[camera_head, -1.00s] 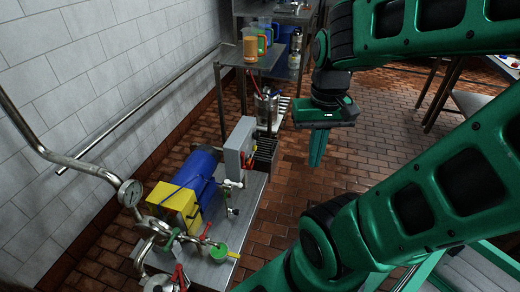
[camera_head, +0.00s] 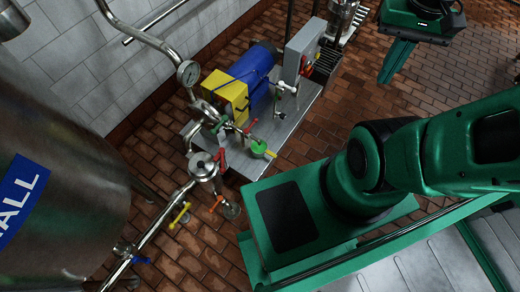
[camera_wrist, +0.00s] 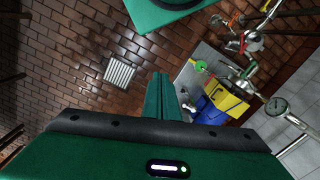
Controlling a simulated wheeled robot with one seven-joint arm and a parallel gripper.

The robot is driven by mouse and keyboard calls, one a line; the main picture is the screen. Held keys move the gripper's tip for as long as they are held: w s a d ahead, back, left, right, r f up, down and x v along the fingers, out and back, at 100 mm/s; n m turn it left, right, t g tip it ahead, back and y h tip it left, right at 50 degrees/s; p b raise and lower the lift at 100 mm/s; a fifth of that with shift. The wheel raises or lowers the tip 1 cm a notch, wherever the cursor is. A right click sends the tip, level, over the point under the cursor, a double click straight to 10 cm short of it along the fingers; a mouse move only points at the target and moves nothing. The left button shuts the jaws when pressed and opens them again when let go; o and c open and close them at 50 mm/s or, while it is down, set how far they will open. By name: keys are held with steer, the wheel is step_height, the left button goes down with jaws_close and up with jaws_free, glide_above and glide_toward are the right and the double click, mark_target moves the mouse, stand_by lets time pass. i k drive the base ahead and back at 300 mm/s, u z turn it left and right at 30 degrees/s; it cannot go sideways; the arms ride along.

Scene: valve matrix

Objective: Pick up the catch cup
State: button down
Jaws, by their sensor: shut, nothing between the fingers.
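The catch cup looks to be the small green cup (camera_head: 258,148) with a yellow handle, on the front corner of the grey metal bench in the head view. It also shows as a small green round thing (camera_wrist: 200,66) in the wrist view, beyond my fingers. My gripper (camera_head: 398,62) is at the upper right of the head view, well apart from the cup, over bare floor. In the wrist view its fingers (camera_wrist: 162,95) are together and hold nothing.
The bench (camera_head: 285,130) carries a blue motor (camera_head: 252,64), a yellow box (camera_head: 225,95) and a grey box (camera_head: 306,48). Pipes with red and yellow valve handles (camera_head: 180,213) stand beside it. A steel tank (camera_head: 60,130) is at left. Tiled floor (camera_head: 375,110) is clear right of the bench.

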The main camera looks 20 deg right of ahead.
mark_target(259, 152)
steer(key=u, duration=1.4)
steer(key=k, duration=1)
steer(key=z, duration=1.85)
